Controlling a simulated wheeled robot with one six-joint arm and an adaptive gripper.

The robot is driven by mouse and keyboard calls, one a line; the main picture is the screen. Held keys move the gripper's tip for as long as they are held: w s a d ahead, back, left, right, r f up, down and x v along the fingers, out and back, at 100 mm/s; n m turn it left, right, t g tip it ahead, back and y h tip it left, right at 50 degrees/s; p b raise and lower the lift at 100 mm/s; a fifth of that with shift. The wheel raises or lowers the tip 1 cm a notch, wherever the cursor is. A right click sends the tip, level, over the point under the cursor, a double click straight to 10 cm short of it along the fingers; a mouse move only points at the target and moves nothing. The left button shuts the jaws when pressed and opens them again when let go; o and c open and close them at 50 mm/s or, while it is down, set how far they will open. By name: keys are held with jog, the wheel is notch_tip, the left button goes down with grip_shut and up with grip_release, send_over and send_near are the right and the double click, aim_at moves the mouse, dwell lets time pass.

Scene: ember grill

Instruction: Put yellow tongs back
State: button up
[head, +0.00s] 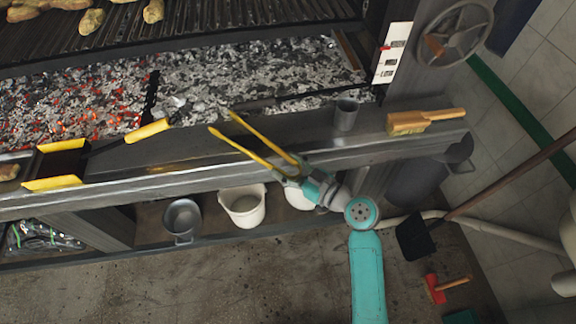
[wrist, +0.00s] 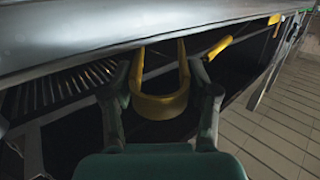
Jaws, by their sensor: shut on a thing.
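The yellow tongs (head: 238,149) show in the head view over the front ledge of the grill, their two arms spread and pointing up and left. My gripper (head: 292,174) is shut on the tongs near their bend, at their lower right end. In the wrist view, the rounded yellow bend of the tongs (wrist: 160,104) sits between the fingers of my gripper (wrist: 165,82). The tongs appear held above the ledge; I cannot tell whether their tips touch anything. The tongs' far ends are hidden in the wrist view.
On the ledge (head: 200,160) stand a grey cup (head: 346,115) and a wooden brush (head: 408,122). A yellow-handled tool (head: 148,131) and a black tray with yellow ends (head: 57,183) lie to the left. Glowing embers (head: 75,110) lie behind. Pots (head: 243,205) stand below.

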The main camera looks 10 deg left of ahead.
jog(key=o, duration=0.8)
jog(key=shift+c, duration=0.2)
jog(key=shift+d, duration=0.1)
jog(key=v, duration=1.1)
jog(key=shift+s+d, duration=0.3)
jog(key=s+d+f+m+t+h, duration=0.2)
jog(key=s+d+f+m+h, duration=0.3)
jog(key=s, duration=0.3)
jog(key=s+d+f+m+t+h, duration=0.1)
jog(key=s+d+f+m+h, duration=0.2)
jog(key=s+f+m+h, duration=0.35)
jog(key=s+d+r+t+h, duration=0.1)
jog(key=s+d+r, duration=0.1)
jog(key=s+r, duration=0.3)
jog(key=s+d+r+t+h, duration=0.1)
jog(key=s+d+r, duration=0.2)
jog(key=s, duration=1.1)
notch_tip(320, 180, up, 4)
jog(key=shift+f+t, duration=0.15)
jog(key=shift+t, duration=0.15)
